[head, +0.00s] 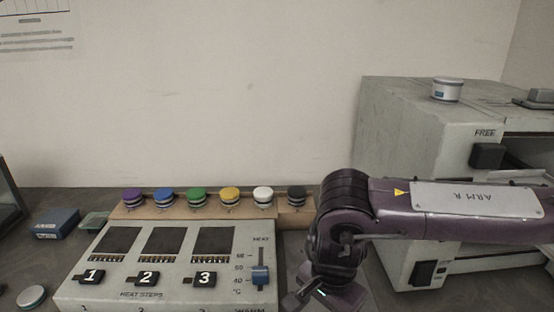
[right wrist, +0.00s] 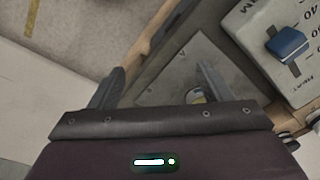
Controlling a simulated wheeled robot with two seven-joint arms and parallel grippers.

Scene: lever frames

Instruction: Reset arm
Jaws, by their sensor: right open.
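My right arm, purple and marked ARM R (head: 465,197), reaches in from the right in the head view and bends down at a black joint. My right gripper (right wrist: 160,80) is open in the right wrist view, with two dark fingers spread apart and nothing between them that I can see held. It points down beside the right edge of the grey heat panel (head: 255,222). In the head view the gripper is low, near the bottom edge and only partly visible. My left gripper is not in view.
Several coloured round-topped pieces, including a green one (head: 197,197), stand on a wooden rack (head: 130,212) behind the panel. The panel has a blue slider (head: 261,275). A grey machine (head: 410,125) stands right, with a white tin (head: 446,90) on top. A blue box (head: 57,224) sits left.

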